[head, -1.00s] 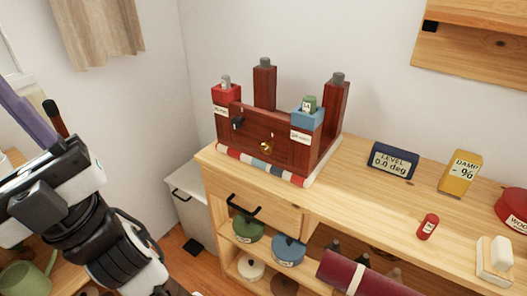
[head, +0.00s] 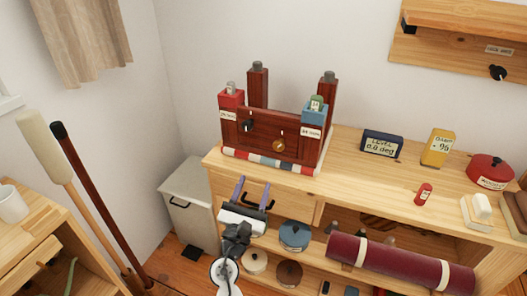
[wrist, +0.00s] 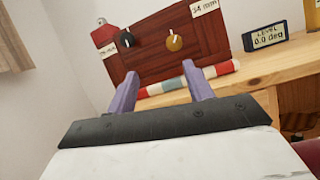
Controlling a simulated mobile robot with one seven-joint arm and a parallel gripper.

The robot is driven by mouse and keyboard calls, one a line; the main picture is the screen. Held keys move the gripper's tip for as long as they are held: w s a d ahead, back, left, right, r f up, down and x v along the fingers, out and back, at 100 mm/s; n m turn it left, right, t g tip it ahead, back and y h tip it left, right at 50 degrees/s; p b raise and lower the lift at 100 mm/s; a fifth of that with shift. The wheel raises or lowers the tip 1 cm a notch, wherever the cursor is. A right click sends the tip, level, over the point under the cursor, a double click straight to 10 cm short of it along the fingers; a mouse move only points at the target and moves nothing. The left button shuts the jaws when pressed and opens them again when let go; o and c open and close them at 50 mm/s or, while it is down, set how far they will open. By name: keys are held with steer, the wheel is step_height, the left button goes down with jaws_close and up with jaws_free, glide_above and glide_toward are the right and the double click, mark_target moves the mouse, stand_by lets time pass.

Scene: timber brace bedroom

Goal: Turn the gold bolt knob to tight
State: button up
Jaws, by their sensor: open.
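The gold bolt knob (head: 278,145) is on the front of a dark red wooden brace frame (head: 262,133) on the dresser. In the wrist view the gold knob (wrist: 174,42) sits right of a black knob (wrist: 127,39) on the same panel. The black knob also shows in the head view (head: 247,126). My gripper (head: 256,184) is in front of the dresser, below the frame and apart from it. In the wrist view its two purple fingers (wrist: 162,90) are spread with nothing between them, pointing toward the panel. The gold knob lies beyond the fingertips.
A striped roll (head: 265,162) lies along the frame's front foot. A blue level display (head: 382,143) and a yellow damp meter (head: 438,147) stand to the right. Drawer handles and a dark red rolled mat (head: 400,265) are below the top.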

mark_target(278, 149)
steer(key=shift+n+h, duration=0.6)
steer(key=p+x, duration=0.1)
steer(key=x, duration=0.3)
steer(key=d+f+p+x, duration=0.1)
steer(key=x, duration=0.3)
steer(key=d+p+x, duration=0.1)
steer(key=p+x, duration=0.1)
steer(key=x, duration=0.3)
steer(key=shift+w+f, duration=0.1)
steer(key=shift+f, duration=0.2)
steer(key=c, duration=1)
steer(key=shift+o, duration=0.2)
